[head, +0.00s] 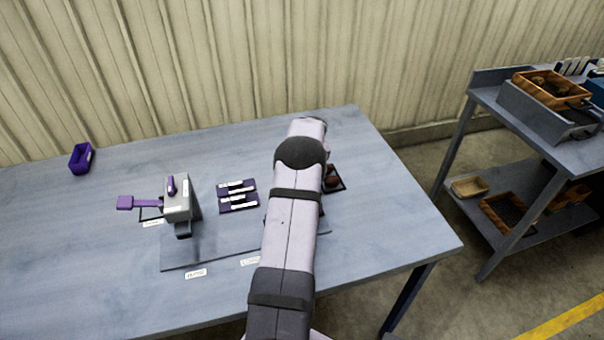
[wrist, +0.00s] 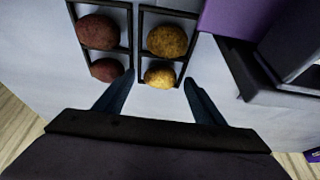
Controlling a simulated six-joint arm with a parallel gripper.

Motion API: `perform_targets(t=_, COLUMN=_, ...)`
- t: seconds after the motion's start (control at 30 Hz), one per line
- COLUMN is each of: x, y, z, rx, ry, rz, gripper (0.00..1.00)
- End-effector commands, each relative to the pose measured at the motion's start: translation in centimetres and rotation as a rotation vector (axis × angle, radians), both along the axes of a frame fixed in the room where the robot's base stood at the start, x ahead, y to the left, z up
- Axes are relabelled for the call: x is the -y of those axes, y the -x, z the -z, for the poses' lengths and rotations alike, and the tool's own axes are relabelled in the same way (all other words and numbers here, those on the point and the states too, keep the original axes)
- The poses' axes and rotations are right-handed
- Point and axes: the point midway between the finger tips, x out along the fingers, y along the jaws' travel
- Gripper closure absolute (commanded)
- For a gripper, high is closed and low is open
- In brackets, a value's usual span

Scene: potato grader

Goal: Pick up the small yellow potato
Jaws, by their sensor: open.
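The small yellow potato (wrist: 160,76) lies in the near end of a black-framed tray (wrist: 187,62) in the wrist view. A larger yellow potato (wrist: 167,40) lies just behind it. My gripper (wrist: 157,84) is open, with one dark finger on either side of the small yellow potato's near end. Nothing is held. I cannot tell how high the fingers are above it. In the head view my arm hides the gripper and the yellow potatoes.
A larger red-brown potato (wrist: 98,32) and a smaller one (wrist: 106,69) lie in the left black tray. A purple block (wrist: 240,18) and dark grey device stand right. On the table (head: 90,240) are a grey device (head: 178,198), purple strips (head: 237,196) and a purple bin (head: 81,158).

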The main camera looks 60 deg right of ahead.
Motion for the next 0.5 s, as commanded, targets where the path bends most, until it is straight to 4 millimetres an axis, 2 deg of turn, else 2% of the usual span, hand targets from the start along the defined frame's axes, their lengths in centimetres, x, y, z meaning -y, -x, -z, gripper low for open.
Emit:
perform_targets(t=0.07, x=0.00, y=0.00, z=-0.01, rx=0.000, ry=0.000, rz=0.000, gripper=0.37)
perform_targets(t=0.2, x=0.00, y=0.02, z=-0.01, rx=0.000, ry=0.000, rz=0.000, gripper=0.70)
perform_targets(t=0.27, x=-0.01, y=0.02, z=-0.02, rx=0.000, ry=0.000, rz=0.000, gripper=0.81)
perform_targets(t=0.5, x=0.01, y=0.02, z=-0.05, rx=0.000, ry=0.000, rz=0.001, gripper=0.81)
